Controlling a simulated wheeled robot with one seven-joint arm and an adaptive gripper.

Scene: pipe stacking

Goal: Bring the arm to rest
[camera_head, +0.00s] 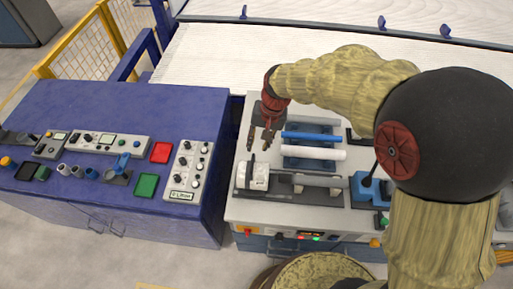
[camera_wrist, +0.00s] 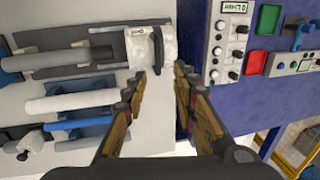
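My gripper (camera_head: 261,137) hangs above the left edge of the light workbench in the head view. Its two fingers are spread apart with nothing between them in the wrist view (camera_wrist: 166,84). A blue pipe (camera_head: 311,137) and a white pipe (camera_head: 313,152) lie parallel in a blue holder (camera_head: 309,163), right of my gripper. Both also show in the wrist view, the white pipe (camera_wrist: 75,101) and the blue pipe (camera_wrist: 78,123). My arm bends over the right side of the head view and hides part of the bench there.
A white machine chuck (camera_head: 257,177) with a grey bar (camera_head: 325,181) lies in front of the pipes. A blue cabinet (camera_head: 80,210) with control boxes, a red block (camera_head: 160,152) and a green block (camera_head: 146,186) stands left. A yellow fence (camera_head: 85,55) is behind it.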

